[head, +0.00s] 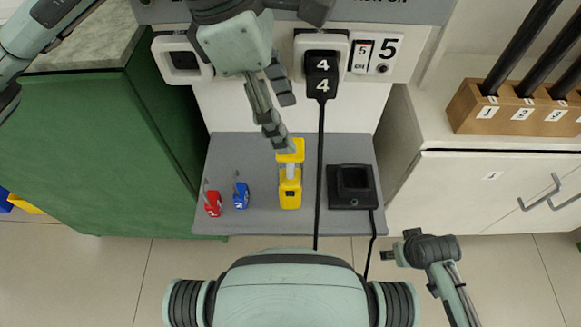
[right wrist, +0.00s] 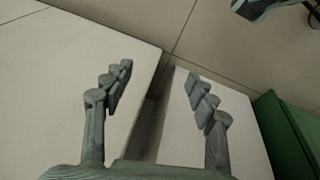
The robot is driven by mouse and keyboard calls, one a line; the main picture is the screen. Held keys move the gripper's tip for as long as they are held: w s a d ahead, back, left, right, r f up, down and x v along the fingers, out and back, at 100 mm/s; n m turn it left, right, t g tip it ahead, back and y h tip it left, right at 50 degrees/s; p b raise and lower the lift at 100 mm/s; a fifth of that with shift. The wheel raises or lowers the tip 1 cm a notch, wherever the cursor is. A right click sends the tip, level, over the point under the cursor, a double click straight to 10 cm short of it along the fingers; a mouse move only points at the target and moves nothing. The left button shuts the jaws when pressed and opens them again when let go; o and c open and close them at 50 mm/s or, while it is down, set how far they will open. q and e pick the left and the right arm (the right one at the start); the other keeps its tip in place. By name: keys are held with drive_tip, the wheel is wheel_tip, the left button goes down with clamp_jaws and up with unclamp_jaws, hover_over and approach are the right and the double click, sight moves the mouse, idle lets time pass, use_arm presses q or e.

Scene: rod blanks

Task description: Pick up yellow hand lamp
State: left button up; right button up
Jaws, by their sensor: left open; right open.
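The yellow hand lamp (head: 290,189) stands on the grey shelf (head: 255,145) in the middle of the head view, with a pale middle section and a yellow top. My left gripper (head: 284,120) is open above and behind it. One finger reaches down and overlaps the lamp's top in the picture; I cannot tell whether it touches. The other finger is apart from it, higher up. My right gripper (right wrist: 157,78) shows in the right wrist view, open and empty, with its fingers wide apart over pale surfaces. No lamp shows in that view.
Left of the lamp are a blue item (head: 241,196) and a red item (head: 213,204). A green cabinet (head: 110,150) flanks the left, a white cabinet (head: 480,190) the right.

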sight(297, 168)
use_arm(q)
drive_tip(key=x, duration=0.2)
drive_tip(key=a+x, duration=0.1)
drive_tip(key=x, duration=0.4)
drive_tip(key=shift+s+a+f, duration=0.1)
drive_tip(key=shift+a+f, duration=0.15)
drive_tip(key=shift+f, duration=0.3)
drive_tip(key=shift+x, duration=2.8)
clamp_jaws()
